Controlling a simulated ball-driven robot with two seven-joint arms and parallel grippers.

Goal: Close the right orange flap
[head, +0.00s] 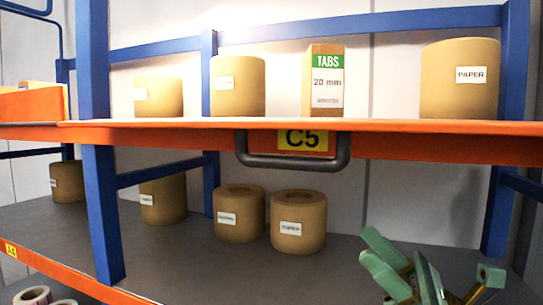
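A long orange panel (408,146) runs along the front of the upper shelf, its face toward me. It carries a yellow C5 label (303,140) and a dark grey loop handle (292,162) that reaches below its lower edge. I take this panel for the right orange flap; its exact tilt is hard to judge. My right gripper (376,250), with teal parts, is at the bottom right, below the panel and apart from the handle. Nothing shows held in it, and its finger gap is unclear. My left gripper is not in view.
Cardboard-coloured rolls (237,86) and a TABS box (323,82) stand on the upper shelf. More rolls (298,222) stand on the grey lower shelf (190,262). Blue posts (98,200) frame the rack. Another orange piece (32,104) is at the far left. Space before the handle looks clear.

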